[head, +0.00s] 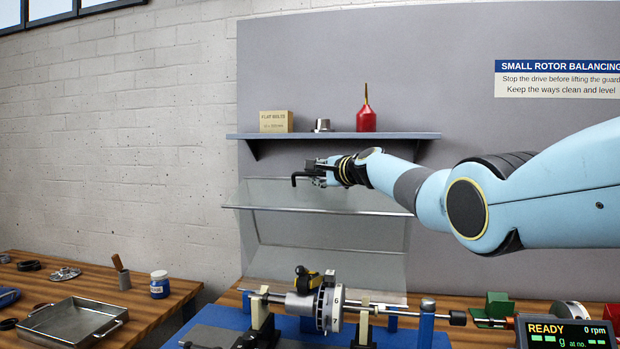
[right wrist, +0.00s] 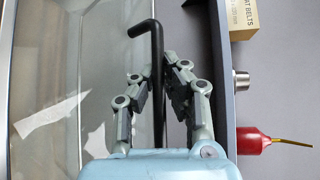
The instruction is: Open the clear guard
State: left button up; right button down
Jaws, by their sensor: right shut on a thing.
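The clear guard (head: 330,235) stands raised behind the rotor, its panels tilted up against the grey back board with a metal rail across them. It also shows in the right wrist view (right wrist: 50,75), left of my fingers. My right gripper (head: 318,172) is at the guard's upper edge, below the shelf. In the right wrist view its fingers (right wrist: 160,85) are shut on a black bent bar (right wrist: 156,50), whose end turns left toward the guard. I cannot tell whether the bar joins the guard. The rotor (head: 328,300) sits uncovered on its stands. My left gripper is not in view.
A shelf (head: 340,136) above the gripper holds a belt box (head: 276,122), a metal part (head: 322,125) and a red oil bottle (head: 366,118). A display (head: 566,333) reads READY, 0 rpm. A metal tray (head: 72,322) lies on the left bench.

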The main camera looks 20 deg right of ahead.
jog(key=shift+w+d+f, duration=0.15)
jog(key=shift+w+f, duration=0.05)
jog(key=shift+w, duration=0.05)
jog(key=c, duration=1.4)
grip_release()
jog(key=shift+v, duration=6.05)
